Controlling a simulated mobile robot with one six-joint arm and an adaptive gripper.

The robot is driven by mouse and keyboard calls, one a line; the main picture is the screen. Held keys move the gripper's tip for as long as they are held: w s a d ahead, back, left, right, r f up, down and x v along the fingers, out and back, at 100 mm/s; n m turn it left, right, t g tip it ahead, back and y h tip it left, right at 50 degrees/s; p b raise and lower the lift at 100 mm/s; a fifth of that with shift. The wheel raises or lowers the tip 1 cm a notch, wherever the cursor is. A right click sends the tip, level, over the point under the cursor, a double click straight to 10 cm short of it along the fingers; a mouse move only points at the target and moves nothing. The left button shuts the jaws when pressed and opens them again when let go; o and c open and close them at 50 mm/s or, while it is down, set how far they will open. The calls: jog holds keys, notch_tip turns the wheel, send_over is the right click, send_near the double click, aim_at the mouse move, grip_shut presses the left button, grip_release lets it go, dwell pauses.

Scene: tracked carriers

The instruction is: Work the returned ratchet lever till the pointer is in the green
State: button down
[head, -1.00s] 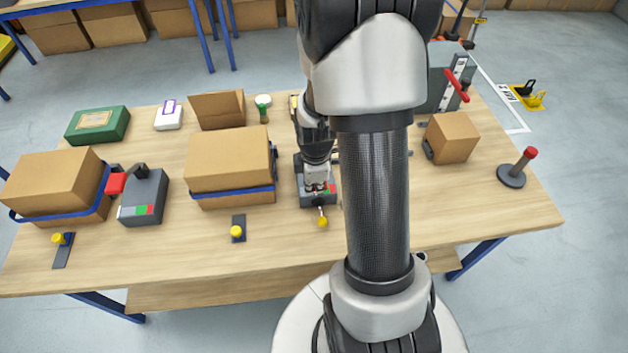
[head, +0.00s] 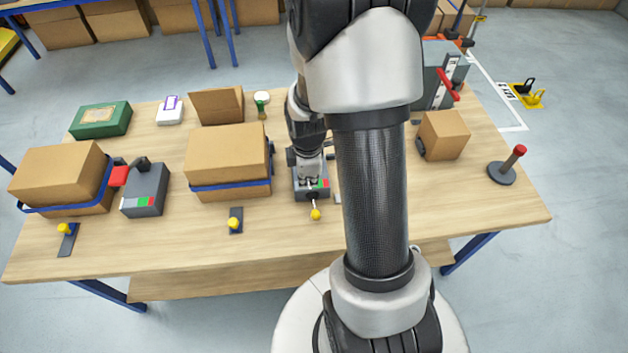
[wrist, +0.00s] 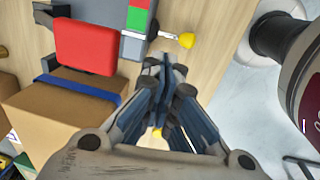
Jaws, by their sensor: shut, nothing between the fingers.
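The middle grey ratchet unit (head: 312,194) sits right of a strapped cardboard box (head: 225,160). Its white, green and red gauge strip (wrist: 136,20) shows partly in the wrist view; I cannot make out where the pointer stands. A rod with a yellow knob (head: 316,214) sticks out of its front; the knob also shows in the wrist view (wrist: 186,40). A red pad (wrist: 88,52) lies between unit and box in the wrist view; in the head view my arm hides it. My gripper (wrist: 166,62) is shut and empty, over the unit; it shows small in the head view (head: 308,180).
Another grey unit (head: 145,195) with a red pad stands by the left strapped box (head: 62,175). A yellow knob (head: 233,223) on a dark plate is left of the middle unit. A red-topped post (head: 518,152) and small box (head: 444,135) stand right.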

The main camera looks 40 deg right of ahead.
jog(key=s+a+r+p, duration=0.2)
jog(key=s+r, duration=0.1)
jog(key=r, duration=0.6)
jog(key=shift+s, duration=0.25)
dwell(0.4)
